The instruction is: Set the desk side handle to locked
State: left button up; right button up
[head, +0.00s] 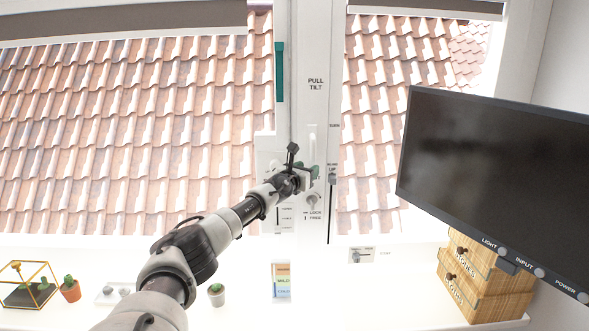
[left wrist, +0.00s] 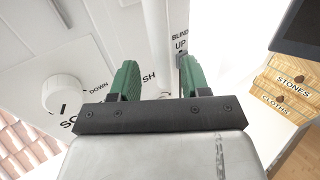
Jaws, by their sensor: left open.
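My left gripper (head: 312,172) is in front of the white window post in the head view. In the left wrist view the green fingers of this gripper (left wrist: 159,75) are apart, with the white post behind the gap and no object clearly held. A white upright handle (head: 312,138) shows on the post just above the gripper, under the label "PULL TILT"; its lower part is hidden. A small knob (head: 313,201) sits below the gripper, above the labels "LOCK" and "FREE". I cannot tell which part is the desk side handle. My right gripper is out of view.
A dark monitor (head: 490,180) stands at the right, by wooden drawers (head: 487,280). A teal bar (head: 279,72) is on the frame above. A white round knob (left wrist: 62,95) shows left of the fingers, and a "BLIND UP" switch (head: 332,179) is at their right.

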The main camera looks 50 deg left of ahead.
pick_arm(q)
jog(key=p+v, duration=0.1)
jog(key=v, duration=0.6)
jog(key=shift+s, duration=0.25)
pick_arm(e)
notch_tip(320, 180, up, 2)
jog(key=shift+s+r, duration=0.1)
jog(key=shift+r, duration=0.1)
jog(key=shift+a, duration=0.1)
pick_arm(q)
jog(key=shift+d+r, duration=0.1)
